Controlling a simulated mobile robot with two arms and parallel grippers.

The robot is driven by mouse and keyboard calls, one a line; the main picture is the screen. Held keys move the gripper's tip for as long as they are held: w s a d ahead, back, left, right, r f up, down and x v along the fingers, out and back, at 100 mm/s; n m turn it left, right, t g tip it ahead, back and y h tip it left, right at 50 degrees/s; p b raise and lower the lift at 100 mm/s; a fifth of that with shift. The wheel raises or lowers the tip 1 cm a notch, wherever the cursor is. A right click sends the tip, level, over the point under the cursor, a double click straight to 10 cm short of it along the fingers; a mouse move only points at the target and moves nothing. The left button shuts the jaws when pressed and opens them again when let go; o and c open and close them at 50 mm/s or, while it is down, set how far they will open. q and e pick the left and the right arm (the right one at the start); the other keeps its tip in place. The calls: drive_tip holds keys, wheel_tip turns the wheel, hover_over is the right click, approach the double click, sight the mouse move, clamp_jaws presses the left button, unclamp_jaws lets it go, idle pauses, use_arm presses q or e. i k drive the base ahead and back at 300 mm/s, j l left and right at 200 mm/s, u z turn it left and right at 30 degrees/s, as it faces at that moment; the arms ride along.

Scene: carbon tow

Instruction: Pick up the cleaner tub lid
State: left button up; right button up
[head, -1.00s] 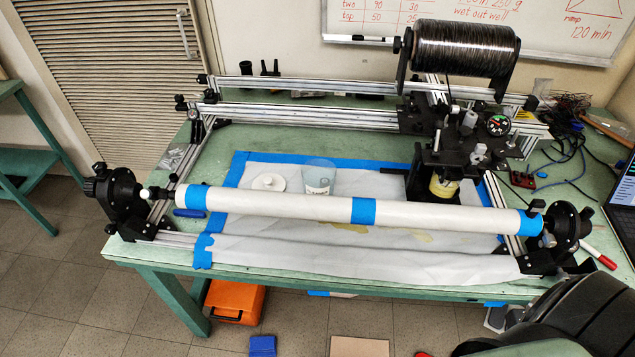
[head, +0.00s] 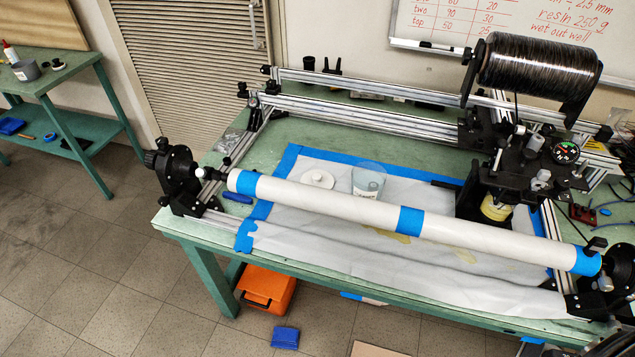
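A white round lid-like piece with a small raised middle (head: 318,179) lies flat on the white sheet behind the long tube. A clear tub with a pale label (head: 369,182) stands just right of it, its lower part partly hidden by the tube. On the side table at far left there is a grey tub (head: 25,71) and a small round dark-and-white piece (head: 58,65) next to it. I cannot tell for sure which of the round pieces is the cleaner tub lid. Neither of my grippers is in view.
The white tube with blue bands (head: 330,205) spans the front of the green winding table (head: 205,235). A carbon spool (head: 540,65) and black carriage (head: 500,190) stand at right. An orange case (head: 268,290) and a blue item (head: 285,337) lie on the floor. Floor at left is open.

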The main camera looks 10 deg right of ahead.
sight(319, 177)
drive_tip(key=i+j+z, duration=0.45)
drive_tip(key=i+j, duration=0.15)
drive_tip(key=j, duration=0.3)
